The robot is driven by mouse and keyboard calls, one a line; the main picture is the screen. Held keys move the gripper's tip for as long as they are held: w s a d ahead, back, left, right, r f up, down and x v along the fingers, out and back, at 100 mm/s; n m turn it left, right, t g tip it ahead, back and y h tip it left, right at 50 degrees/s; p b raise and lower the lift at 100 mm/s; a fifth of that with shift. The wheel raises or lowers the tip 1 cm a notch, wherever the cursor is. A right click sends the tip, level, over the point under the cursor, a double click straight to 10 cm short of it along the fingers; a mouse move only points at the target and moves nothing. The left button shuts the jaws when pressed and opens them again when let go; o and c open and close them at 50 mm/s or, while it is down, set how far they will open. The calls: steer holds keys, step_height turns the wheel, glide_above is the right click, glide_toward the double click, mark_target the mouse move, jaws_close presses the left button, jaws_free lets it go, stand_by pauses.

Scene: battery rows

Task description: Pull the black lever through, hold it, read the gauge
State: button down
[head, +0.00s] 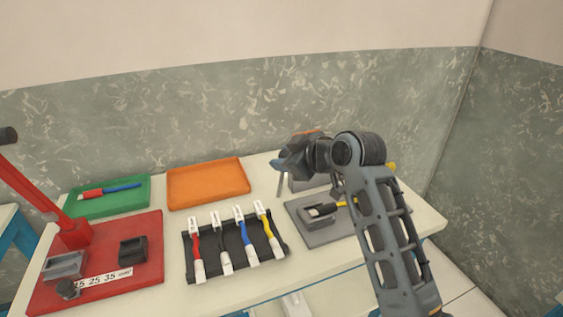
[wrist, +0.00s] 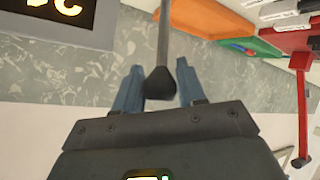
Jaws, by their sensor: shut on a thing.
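The black lever (wrist: 161,70) runs down from the top edge in the wrist view and ends in a dark knob between my blue fingers. My gripper (wrist: 160,88) is shut on it near this end. In the head view my gripper (head: 277,162) is above the table's back edge, and a thin grey bar (head: 279,186), which looks like the lever, shows below it. The gauge (wrist: 62,12) is a dark box with glowing orange characters, cut off by the top edge in the wrist view; I cannot read them fully. My arm hides much of the grey tester (head: 300,186) in the head view.
A red press (head: 75,235) with a long red arm stands at left. Green (head: 80,208) and orange (head: 207,187) trays lie behind. A dark rack (head: 194,270) holds several coloured cables in front. A grey plate (head: 320,237) with a yellow cable lies under my arm.

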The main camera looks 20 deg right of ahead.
steer(key=shift+s+d+f+n+t+b, duration=0.1)
steer(key=shift+s+f+t+b, duration=0.45)
steer(key=shift+s+b, duration=0.45)
steer(key=shift+s+a+f+n+t+b, duration=0.1)
steer(key=shift+s+f+t+b, duration=0.4)
steer(key=shift+b, duration=0.8)
steer(key=shift+s+d+f+n+t+b, duration=0.1)
steer(key=shift+s+f+t+b, duration=0.3)
steer(key=shift+s+t+b, duration=0.55)
steer(key=shift+f+g, duration=0.1)
steer(key=shift+g, duration=0.2)
steer(key=c, duration=1)
jaws_free()
steer(key=shift+c, duration=0.2)
steer(key=o, duration=0.3)
steer(key=shift+o, duration=0.2)
steer(key=shift+r, duration=0.2)
steer(key=v, duration=0.7)
steer(key=shift+s+d+b, duration=0.2)
steer(key=shift+s+b, duration=0.1)
steer(key=shift+f, duration=0.1)
